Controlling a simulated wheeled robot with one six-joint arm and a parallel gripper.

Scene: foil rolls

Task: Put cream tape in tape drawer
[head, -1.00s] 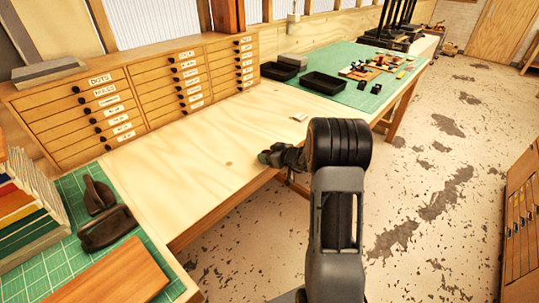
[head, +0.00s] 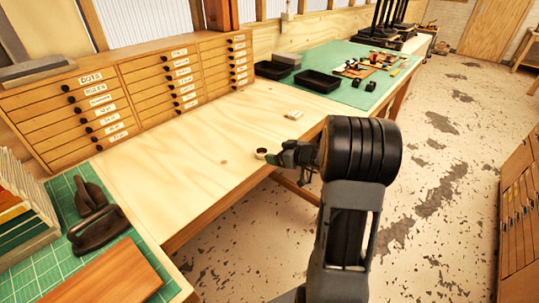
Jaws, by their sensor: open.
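A small round roll (head: 262,152), pale with a dark middle, sits on the bare wooden bench top near its front edge. It may be the cream tape, but it is too small to be sure. My gripper (head: 273,157) is open just right of the roll, its fingertips close to it. I cannot tell whether they touch. The wooden drawer cabinet (head: 130,95) stands along the back of the bench, with all its visible drawers shut. One label reads DOTS; most others are too small to read, so I cannot pick out the tape drawer.
A small pale block (head: 294,115) lies on the bench beyond my gripper. Two black trays (head: 322,83) and small tools stand on the green mat (head: 345,60) at the back right. A dark plane-like tool (head: 97,228) is at the left. The middle of the bench is clear.

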